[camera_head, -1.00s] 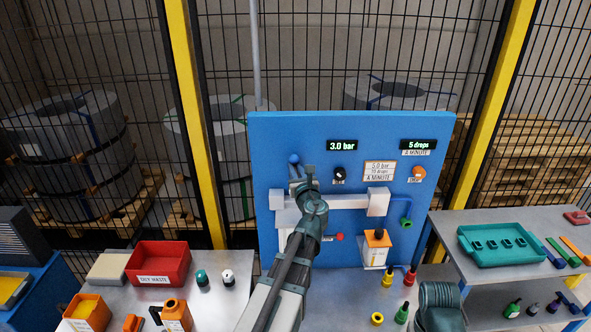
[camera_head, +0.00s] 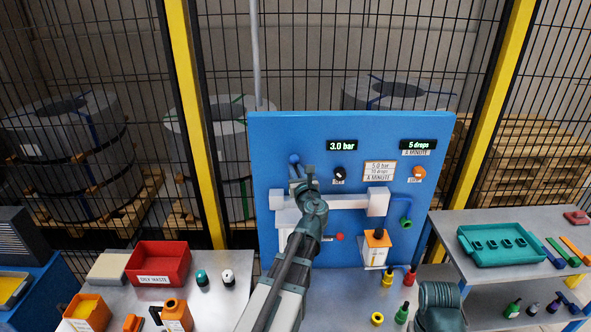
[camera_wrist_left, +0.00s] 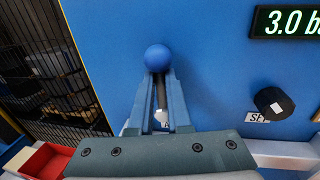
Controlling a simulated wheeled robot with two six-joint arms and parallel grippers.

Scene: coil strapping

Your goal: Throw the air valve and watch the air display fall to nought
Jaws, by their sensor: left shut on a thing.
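The air valve has a lever with a blue ball knob (camera_head: 294,158) at the left of the blue panel; the knob also shows in the left wrist view (camera_wrist_left: 157,57). My left gripper (camera_wrist_left: 157,100) is shut on the lever, its fingers either side of the stem just below the knob. The lever stands upright. The fingers and wrist hide the valve's lower part and most of its label. The air display (camera_head: 342,146) reads 3.0 bar.
A black knob (camera_head: 339,173) and an orange knob (camera_head: 418,172) are right of the lever. A white pipe (camera_head: 345,202) crosses the panel below. A red bin (camera_head: 158,263) and bottles stand on the bench. A teal tray (camera_head: 510,259) sits on the right shelf.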

